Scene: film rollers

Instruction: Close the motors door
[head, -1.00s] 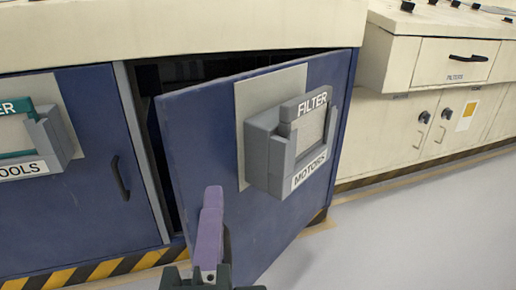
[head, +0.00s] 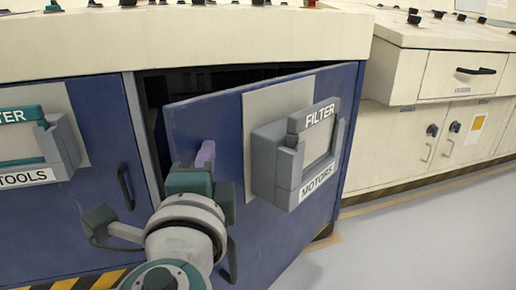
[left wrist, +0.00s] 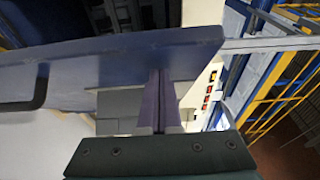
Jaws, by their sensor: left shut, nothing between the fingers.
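The blue motors door (head: 240,215) stands ajar in the head view, hinged on its right, with a dark gap along its left edge and top. It bears a grey holder (head: 285,160) with a FILTER plate and a MOTORS label. Its dark handle (head: 231,262) is partly hidden by my left arm. My left gripper (head: 206,152), with purple fingers, is shut and empty in front of the door near its free edge. In the left wrist view the shut fingers (left wrist: 158,100) are at the blue door panel (left wrist: 120,62); contact is unclear. My right gripper is not in view.
The closed tools door (head: 95,200) with its handle (head: 126,187) is left of the gap. A cream counter (head: 180,42) overhangs both doors. Cream cabinets (head: 440,130) stand at the right. The grey floor (head: 420,240) at right is clear.

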